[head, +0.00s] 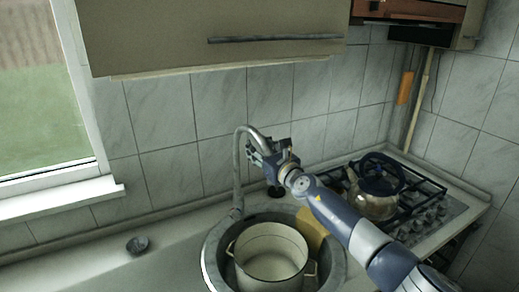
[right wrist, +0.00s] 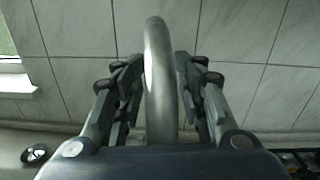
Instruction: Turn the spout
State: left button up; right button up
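The grey metal spout (head: 238,160) rises from behind the sink and arches over to the right in the head view. In the right wrist view the spout (right wrist: 160,85) runs up the middle between my fingers. My right gripper (head: 271,150) is at the hanging end of the spout, above the sink. In the right wrist view my right gripper (right wrist: 160,88) has one finger close on each side of the spout and looks shut on it. Any thin gap at the left finger is hard to judge. My left gripper is not in view.
A cream enamel pot (head: 270,266) stands in the round sink (head: 213,262) below the spout. A kettle (head: 376,190) stands on the gas hob (head: 425,215) to the right. A cupboard (head: 210,35) hangs above. A small dark drain (head: 137,244) lies in the counter at left.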

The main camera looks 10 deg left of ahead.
jog(key=shift+s+a+r, duration=0.1)
jog(key=shift+a+r, duration=0.1)
jog(key=shift+r, duration=0.65)
jog(key=shift+d+r, duration=0.2)
jog(key=shift+r, duration=0.15)
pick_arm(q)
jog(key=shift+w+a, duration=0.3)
pick_arm(e)
jog(key=shift+r, duration=3.7)
